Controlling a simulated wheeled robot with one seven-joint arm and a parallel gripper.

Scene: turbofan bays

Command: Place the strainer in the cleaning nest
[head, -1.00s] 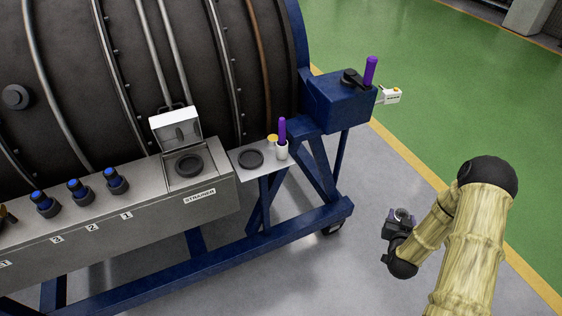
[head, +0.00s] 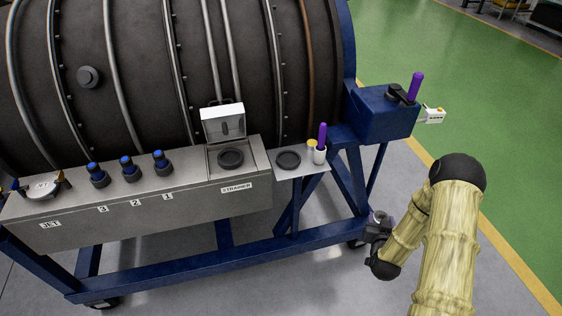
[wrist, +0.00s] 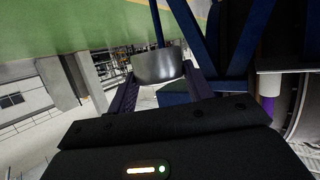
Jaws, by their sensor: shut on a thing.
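The strainer (wrist: 157,66), a silvery round cup, sits between the fingers of my gripper (wrist: 155,92), which is shut on it. In the head view my gripper (head: 378,226) is at lower right, beside the blue stand, with the strainer's grey rim (head: 381,216) just showing. A small side shelf (head: 312,172) carries a dark round seat (head: 288,160), which looks like the cleaning nest; no label shows on it. Left of it, the STRAINER-labelled bay (head: 262,161) has its lid (head: 223,122) raised and a dark round seat (head: 231,158) inside. Both seats look empty.
A white cup (head: 319,156) with a purple-handled tool (head: 322,135) and a yellow-topped item (head: 311,144) stand at the shelf's right. A blue box (head: 384,114) juts out beyond. Several blue-capped fittings (head: 128,165) line the bench. Open floor lies in front.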

